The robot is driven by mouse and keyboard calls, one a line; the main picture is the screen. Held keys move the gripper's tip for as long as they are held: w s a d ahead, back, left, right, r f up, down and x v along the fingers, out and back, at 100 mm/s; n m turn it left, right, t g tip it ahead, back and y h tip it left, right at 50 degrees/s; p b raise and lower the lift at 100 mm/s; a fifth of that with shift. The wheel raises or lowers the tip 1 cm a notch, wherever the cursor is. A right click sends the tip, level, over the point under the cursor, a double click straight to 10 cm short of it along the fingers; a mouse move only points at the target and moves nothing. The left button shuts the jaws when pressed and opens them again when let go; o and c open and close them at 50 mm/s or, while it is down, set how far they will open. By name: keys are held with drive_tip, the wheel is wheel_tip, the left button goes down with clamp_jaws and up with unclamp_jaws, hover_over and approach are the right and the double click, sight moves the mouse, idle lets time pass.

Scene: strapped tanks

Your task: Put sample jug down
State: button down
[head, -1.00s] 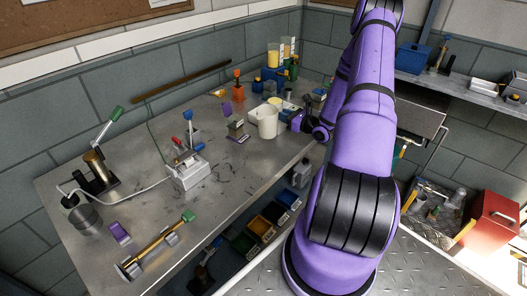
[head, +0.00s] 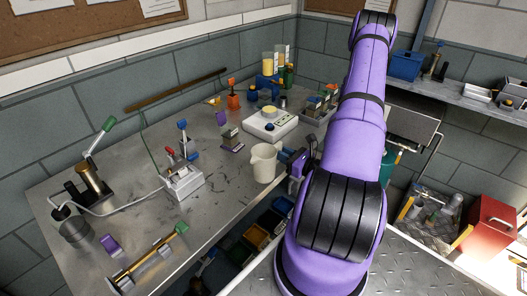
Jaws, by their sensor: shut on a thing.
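The sample jug (head: 264,164) is a cream, open-topped jug with a spout. It is upright over the front edge area of the metal bench (head: 215,215). My gripper (head: 283,162) reaches it from the right and is shut on its right side. The fingertips are small and partly hidden by the jug and my purple arm. I cannot tell whether the jug's base touches the bench.
A white scale (head: 270,124) with a yellow-topped disc stands behind the jug. A white switch box (head: 183,183) with levers and a small purple-based block (head: 232,138) stand to the left. Coloured bins (head: 256,236) sit below the bench edge. Bare bench lies left of the jug.

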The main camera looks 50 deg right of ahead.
drive_tip(key=w+d, duration=0.3)
drive_tip(key=w, duration=0.1)
drive_tip(key=w+d+f, duration=0.1)
drive_tip(key=w+d, duration=0.2)
drive_tip(key=w, duration=0.1)
drive_tip(key=w+d, duration=0.3)
drive_tip(key=w, duration=0.1)
drive_tip(key=shift+f, duration=0.2)
drive_tip(key=shift+a+f, duration=0.1)
drive_tip(key=shift+f, duration=1.6)
drive_tip(key=shift+f, duration=0.1)
drive_tip(key=c, duration=1.1)
unclamp_jaws()
drive_tip(key=shift+o, duration=0.2)
